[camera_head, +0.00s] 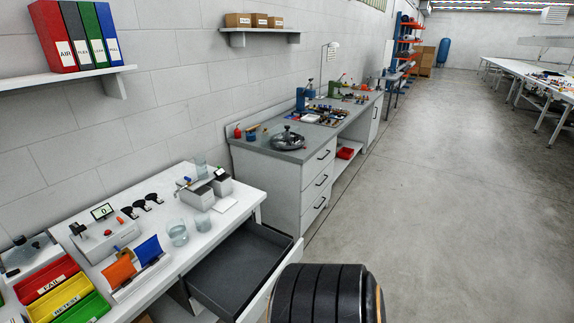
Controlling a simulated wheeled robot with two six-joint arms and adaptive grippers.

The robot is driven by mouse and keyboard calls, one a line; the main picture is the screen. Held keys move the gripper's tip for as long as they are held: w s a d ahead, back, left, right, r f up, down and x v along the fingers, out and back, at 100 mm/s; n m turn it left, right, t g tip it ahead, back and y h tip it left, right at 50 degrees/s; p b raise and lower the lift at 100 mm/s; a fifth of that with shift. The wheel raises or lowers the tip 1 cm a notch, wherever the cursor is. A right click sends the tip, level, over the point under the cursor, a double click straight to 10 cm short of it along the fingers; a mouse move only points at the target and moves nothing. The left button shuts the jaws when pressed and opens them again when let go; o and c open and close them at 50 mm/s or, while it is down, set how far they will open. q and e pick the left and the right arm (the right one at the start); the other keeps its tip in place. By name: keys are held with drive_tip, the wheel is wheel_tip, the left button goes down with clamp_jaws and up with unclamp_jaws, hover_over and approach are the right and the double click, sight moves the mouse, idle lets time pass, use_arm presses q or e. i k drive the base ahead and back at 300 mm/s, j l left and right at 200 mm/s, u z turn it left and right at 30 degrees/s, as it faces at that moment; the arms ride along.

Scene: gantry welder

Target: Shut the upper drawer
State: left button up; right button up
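An open drawer (235,262) with a dark grey inside sticks out from under the white workbench (246,190) at the lower middle. It is pulled well out toward the right, and its inside looks empty. Its pale front panel (270,283) is seen from above, so its outer face and any handle are hidden. Whether another drawer lies below it cannot be seen. Neither my left nor my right gripper is in view.
The workbench holds glass beakers (178,234), a grey device (197,195) and red, yellow and green bins (68,297). A grey cabinet (290,180) with shut drawers stands behind it. The concrete floor (440,200) to the right is clear.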

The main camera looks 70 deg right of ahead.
sight(236, 282)
drive_tip(key=z, duration=2.15)
